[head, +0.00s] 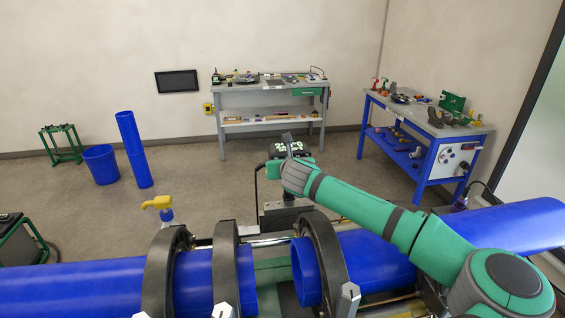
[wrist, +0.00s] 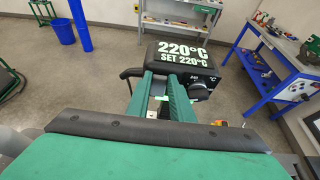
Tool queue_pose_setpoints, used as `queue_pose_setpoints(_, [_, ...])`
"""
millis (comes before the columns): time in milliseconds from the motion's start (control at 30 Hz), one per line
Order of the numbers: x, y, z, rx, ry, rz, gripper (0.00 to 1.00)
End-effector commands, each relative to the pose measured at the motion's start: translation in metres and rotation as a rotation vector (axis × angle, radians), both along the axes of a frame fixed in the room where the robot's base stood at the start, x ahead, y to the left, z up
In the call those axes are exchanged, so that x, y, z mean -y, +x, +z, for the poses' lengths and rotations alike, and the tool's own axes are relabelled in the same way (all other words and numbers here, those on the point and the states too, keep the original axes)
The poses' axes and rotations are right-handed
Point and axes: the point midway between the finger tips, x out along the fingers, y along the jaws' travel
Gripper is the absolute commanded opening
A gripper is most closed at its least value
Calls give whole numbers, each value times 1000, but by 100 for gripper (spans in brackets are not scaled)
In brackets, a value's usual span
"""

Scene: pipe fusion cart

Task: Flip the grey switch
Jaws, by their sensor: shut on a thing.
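The black control box (wrist: 183,58) shows "220°C SET 220°C" in the wrist view. It also stands beyond my wrist in the head view (head: 292,147). My gripper (wrist: 160,78) has its two green fingers against the front of the box, to the left of a black knob (wrist: 199,90). The fingers are shut on a small grey piece (wrist: 159,87) between them, which appears to be the grey switch. The fingers hide most of it, so its position cannot be told. In the head view my gripper (head: 275,168) is beside the box.
Blue pipes (head: 75,286) lie in black clamps (head: 167,272) across the front, below my arm. A yellow-handled valve (head: 158,202) stands at left. A grey workbench (head: 268,97) and a blue workbench (head: 425,128) stand behind. The floor between is clear.

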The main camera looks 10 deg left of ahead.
Motion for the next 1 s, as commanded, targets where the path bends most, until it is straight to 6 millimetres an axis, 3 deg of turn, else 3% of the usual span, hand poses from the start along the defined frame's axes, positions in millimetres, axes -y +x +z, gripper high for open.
queue_pose_setpoints(700, [1,-3,-4,96,43,0,0])
queue_pose_setpoints(733, [1,-3,-4,96,43,0,27])
queue_pose_setpoints(800, [1,-3,-4,96,42,0,39])
queue_pose_setpoints(1000, [1,-3,-4,96,42,0,39])
